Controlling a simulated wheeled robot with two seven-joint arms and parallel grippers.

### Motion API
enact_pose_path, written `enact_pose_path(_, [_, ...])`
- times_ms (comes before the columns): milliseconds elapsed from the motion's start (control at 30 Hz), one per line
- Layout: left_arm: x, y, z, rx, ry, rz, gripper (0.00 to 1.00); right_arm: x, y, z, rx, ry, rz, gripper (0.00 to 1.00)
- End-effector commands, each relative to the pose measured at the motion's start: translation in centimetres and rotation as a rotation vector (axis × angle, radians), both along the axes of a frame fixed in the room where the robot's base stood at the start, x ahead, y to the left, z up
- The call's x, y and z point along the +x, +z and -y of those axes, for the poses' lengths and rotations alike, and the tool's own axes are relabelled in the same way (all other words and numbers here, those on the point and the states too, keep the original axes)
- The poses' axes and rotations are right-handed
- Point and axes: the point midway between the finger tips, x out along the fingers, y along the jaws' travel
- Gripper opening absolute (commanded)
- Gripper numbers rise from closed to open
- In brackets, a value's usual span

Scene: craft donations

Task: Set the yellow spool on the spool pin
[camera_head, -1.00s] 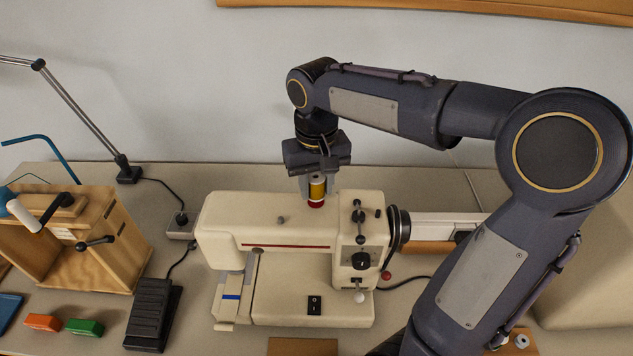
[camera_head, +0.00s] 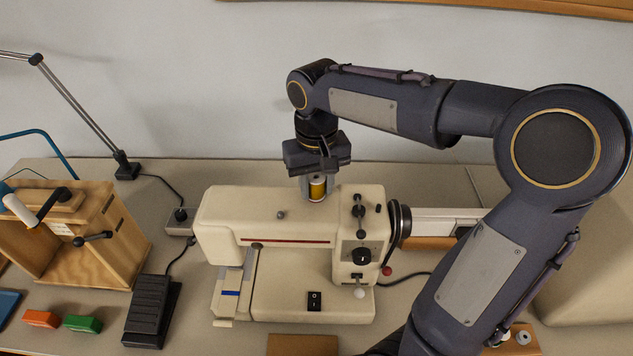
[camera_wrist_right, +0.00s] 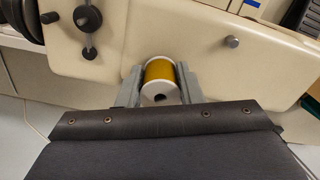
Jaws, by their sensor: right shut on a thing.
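My left gripper is not in view.
A small grey knob (camera_head: 281,215) stands on the machine top left of the spool. Dials and a black handwheel (camera_head: 402,224) are on its right. A black pedal (camera_head: 151,310), a wooden box (camera_head: 98,245) and a lamp (camera_head: 126,166) stand to the left.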

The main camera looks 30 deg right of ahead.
Motion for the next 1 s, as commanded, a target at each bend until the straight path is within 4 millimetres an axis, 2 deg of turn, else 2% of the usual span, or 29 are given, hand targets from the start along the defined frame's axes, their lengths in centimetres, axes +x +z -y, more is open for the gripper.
enact_pose_path(100, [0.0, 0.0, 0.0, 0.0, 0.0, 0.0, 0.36, 0.0, 0.0, 0.0, 0.0, 0.0, 0.0, 0.11])
enact_pose_path(133, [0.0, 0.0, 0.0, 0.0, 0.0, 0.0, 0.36, 0.0, 0.0, 0.0, 0.0, 0.0, 0.0, 0.34])
enact_pose_path(300, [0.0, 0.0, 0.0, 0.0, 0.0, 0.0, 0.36, 0.0, 0.0, 0.0, 0.0, 0.0, 0.0, 0.56])
enact_pose_path(333, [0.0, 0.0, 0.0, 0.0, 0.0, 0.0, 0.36, 0.0, 0.0, 0.0, 0.0, 0.0, 0.0, 0.58])
enact_pose_path(667, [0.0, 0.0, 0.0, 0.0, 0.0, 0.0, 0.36, 0.1, 0.6, 0.0, 0.0, 0.0, 0.003, 0.58])
enact_pose_path(1000, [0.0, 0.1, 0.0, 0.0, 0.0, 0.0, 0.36, 0.1, 6.0, 0.0, 0.001, 0.001, 0.005, 0.58])
